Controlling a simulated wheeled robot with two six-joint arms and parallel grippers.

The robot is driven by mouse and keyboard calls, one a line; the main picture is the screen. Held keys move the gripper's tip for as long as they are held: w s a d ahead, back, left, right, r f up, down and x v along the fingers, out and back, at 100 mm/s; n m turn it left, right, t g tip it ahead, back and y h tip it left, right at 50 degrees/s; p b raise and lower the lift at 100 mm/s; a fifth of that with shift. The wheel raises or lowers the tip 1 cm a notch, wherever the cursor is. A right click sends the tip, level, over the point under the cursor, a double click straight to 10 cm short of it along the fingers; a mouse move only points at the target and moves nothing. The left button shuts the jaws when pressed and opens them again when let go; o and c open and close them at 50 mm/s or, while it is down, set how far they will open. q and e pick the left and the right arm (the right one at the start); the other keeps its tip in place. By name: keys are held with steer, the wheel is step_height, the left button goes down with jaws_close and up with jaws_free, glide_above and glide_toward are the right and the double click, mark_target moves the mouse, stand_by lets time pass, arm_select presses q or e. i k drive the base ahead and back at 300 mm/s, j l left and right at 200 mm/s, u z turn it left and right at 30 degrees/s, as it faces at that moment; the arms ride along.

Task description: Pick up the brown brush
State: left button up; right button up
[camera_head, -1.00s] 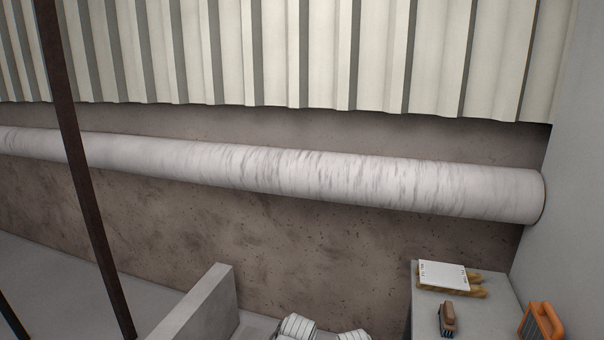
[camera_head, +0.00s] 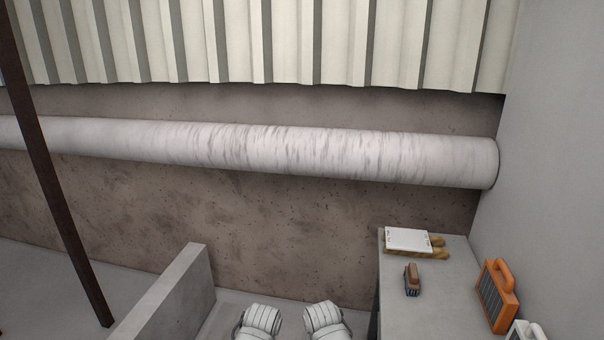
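The brown brush (camera_head: 412,279) is small, with a brown back and dark bristles. It lies on the grey stone slab (camera_head: 400,316) at the lower right, in front of a white board. White rounded parts of my two arms show at the bottom middle, to the left of the slab. My grippers are not visible, so nothing can be told of their fingers. Nothing covers the brush.
A white board with brown wooden pieces (camera_head: 408,240) lies at the slab's back. An orange lamp-like object (camera_head: 497,295) stands at the slab's right, with a white object (camera_head: 526,331) nearer. A low concrete wall (camera_head: 172,300) stands left. A wall bounds the right.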

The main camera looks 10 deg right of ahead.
mark_target(410, 273)
steer(key=i+l, duration=0.1)
steer(key=i, duration=0.75)
